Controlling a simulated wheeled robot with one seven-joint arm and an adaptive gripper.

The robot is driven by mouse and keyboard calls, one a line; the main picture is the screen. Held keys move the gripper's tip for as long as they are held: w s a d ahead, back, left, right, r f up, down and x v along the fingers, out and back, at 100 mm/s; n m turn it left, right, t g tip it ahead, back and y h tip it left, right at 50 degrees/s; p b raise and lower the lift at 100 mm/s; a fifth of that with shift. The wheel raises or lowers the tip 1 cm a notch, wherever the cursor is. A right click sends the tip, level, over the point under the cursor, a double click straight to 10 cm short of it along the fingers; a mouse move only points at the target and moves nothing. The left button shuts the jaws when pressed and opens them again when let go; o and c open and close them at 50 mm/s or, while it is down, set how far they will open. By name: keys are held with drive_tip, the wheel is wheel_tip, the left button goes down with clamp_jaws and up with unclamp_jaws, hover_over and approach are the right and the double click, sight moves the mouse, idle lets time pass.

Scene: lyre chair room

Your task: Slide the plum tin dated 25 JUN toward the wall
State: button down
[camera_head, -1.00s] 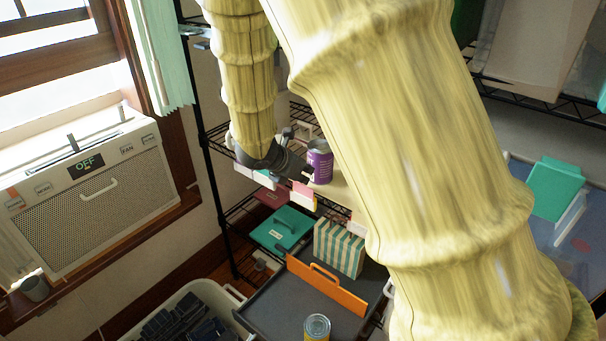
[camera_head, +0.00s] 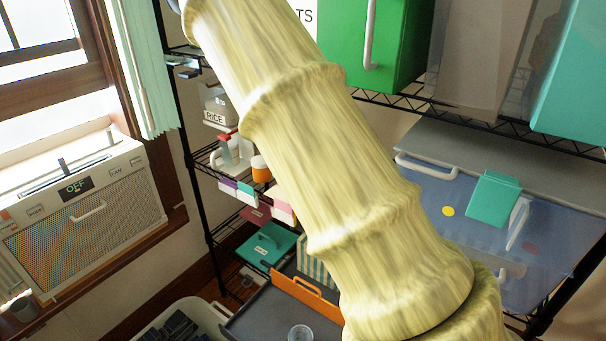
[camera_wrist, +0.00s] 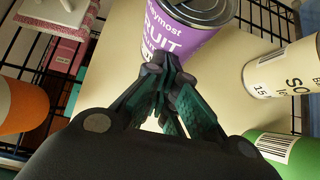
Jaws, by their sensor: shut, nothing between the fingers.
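A purple tin (camera_wrist: 180,40) with white lettering ending in "RUIT" stands at the top middle of the wrist view, its metal rim partly cut off by the frame. No date can be read on it. My gripper (camera_wrist: 168,72) is shut and empty, with its dark green-padded fingers together right in front of the tin's side. The fingertips overlap the tin's lower label; I cannot tell whether they touch it. In the head view my arm hides both the gripper and the purple tin.
An orange container (camera_wrist: 22,105) is at the left. The head view shows the wire shelving (camera_head: 204,154), a rice container (camera_head: 216,105) and a grey tray with an orange handled edge (camera_head: 306,292).

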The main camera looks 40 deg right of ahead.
drive_tip(key=shift+w+d+f, duration=0.1)
drive_tip(key=shift+w+f, duration=0.05)
drive_tip(key=shift+a, duration=0.5)
drive_tip(key=a, duration=0.1)
drive_tip(key=s+a, duration=0.1)
drive_tip(key=a, duration=0.1)
drive_tip(key=shift+s+a+r, duration=0.1)
drive_tip(key=shift+s+r, duration=0.05)
drive_tip(key=shift+r, duration=0.05)
drive_tip(key=v, duration=0.9)
drive_tip(key=shift+a+r, duration=0.15)
drive_tip(key=shift+s, duration=0.1)
